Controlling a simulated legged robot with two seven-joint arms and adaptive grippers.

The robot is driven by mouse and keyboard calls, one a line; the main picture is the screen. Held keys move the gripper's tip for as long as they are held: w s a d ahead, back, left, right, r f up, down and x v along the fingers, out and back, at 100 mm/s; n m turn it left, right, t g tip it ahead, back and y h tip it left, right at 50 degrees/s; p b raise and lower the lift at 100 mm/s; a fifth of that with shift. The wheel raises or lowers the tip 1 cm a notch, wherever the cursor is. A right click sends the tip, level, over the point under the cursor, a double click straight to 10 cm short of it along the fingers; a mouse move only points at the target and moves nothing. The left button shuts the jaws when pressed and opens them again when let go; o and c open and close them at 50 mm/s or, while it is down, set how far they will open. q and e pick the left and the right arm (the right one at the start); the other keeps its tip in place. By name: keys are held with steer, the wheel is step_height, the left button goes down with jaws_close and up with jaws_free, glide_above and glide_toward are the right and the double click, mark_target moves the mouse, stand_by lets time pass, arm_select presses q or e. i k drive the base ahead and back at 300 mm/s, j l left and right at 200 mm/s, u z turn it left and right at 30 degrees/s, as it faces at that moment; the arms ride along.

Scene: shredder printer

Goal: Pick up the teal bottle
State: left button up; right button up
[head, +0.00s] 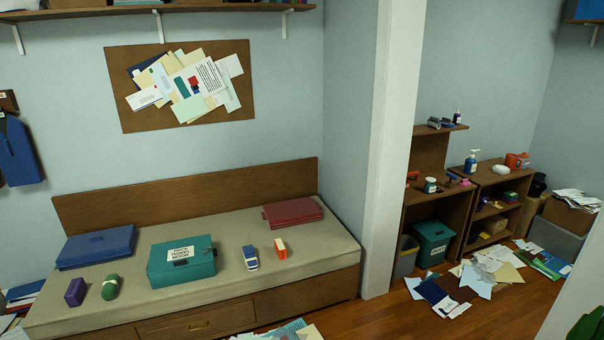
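No bottle in the head view is plainly teal. A blue pump bottle (470,164) with a white top stands upright on the low brown shelf unit at the right. A small dark bottle (458,117) with a light label stands on the higher shelf behind it. A white jar (430,185) with a dark band stands on the nearer shelf top. A rounded green object (111,287) lies on the bench at the left; I cannot tell what it is. Neither of my grippers is in view.
The bench (335,247) also bears a teal box (182,261), blue and red cases and small items. A white pillar (392,150) divides bench from shelves. Papers (490,270) litter the floor before the shelves, near a teal bin (433,242). Bare wood floor (385,315) lies in front.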

mark_target(429, 187)
steer(key=i+j, duration=0.1)
steer(key=i, duration=0.6)
steer(key=i+j+z, duration=0.15)
steer(key=i, duration=0.5)
steer(key=i+l+z, duration=0.25)
steer(key=z, duration=0.15)
steer(key=i+l+z, duration=0.1)
steer(key=i+z, duration=0.3)
steer(key=i, duration=0.15)
steer(key=i+z, duration=0.8)
steer(key=i+j+z, duration=0.3)
steer(key=z, duration=0.15)
steer(key=i, duration=0.1)
